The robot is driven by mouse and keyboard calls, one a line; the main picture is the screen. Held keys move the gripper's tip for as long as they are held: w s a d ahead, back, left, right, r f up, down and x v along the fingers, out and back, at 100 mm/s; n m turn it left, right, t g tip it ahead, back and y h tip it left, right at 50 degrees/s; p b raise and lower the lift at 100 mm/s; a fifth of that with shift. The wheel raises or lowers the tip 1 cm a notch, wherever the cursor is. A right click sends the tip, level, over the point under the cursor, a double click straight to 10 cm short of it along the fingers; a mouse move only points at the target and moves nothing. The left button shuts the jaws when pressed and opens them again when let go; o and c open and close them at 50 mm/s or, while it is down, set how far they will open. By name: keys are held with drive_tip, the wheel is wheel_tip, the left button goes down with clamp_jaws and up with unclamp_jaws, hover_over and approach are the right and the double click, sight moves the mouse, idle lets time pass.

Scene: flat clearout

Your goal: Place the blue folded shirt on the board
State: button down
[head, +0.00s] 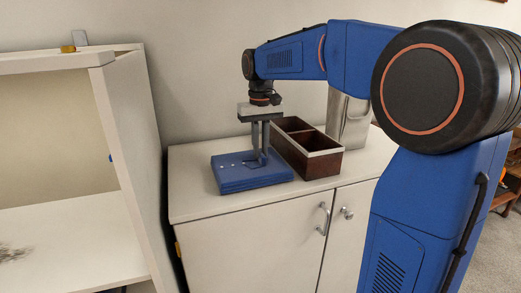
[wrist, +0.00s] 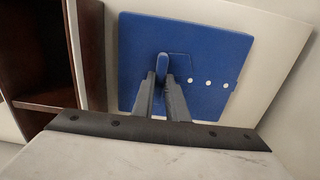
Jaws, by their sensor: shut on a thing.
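The blue folded shirt (head: 236,180) lies flat on top of the white cabinet, with small white buttons in a row. In the wrist view the shirt (wrist: 210,55) fills the middle, ahead of my fingers. My gripper (head: 262,160) points down over the shirt. In the wrist view my gripper (wrist: 162,88) is shut on a raised blue fold near the shirt's middle. The shirt appears to rest on the cabinet top. I cannot make out a board in either view.
An open white shelf unit (head: 135,150) stands at the left.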

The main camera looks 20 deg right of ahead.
drive_tip(key=shift+f, duration=0.2)
drive_tip(key=shift+f, duration=0.15)
drive_tip(key=c, duration=1.7)
unclamp_jaws()
drive_tip(key=shift+c, duration=0.2)
wheel_tip(320, 180, up, 12)
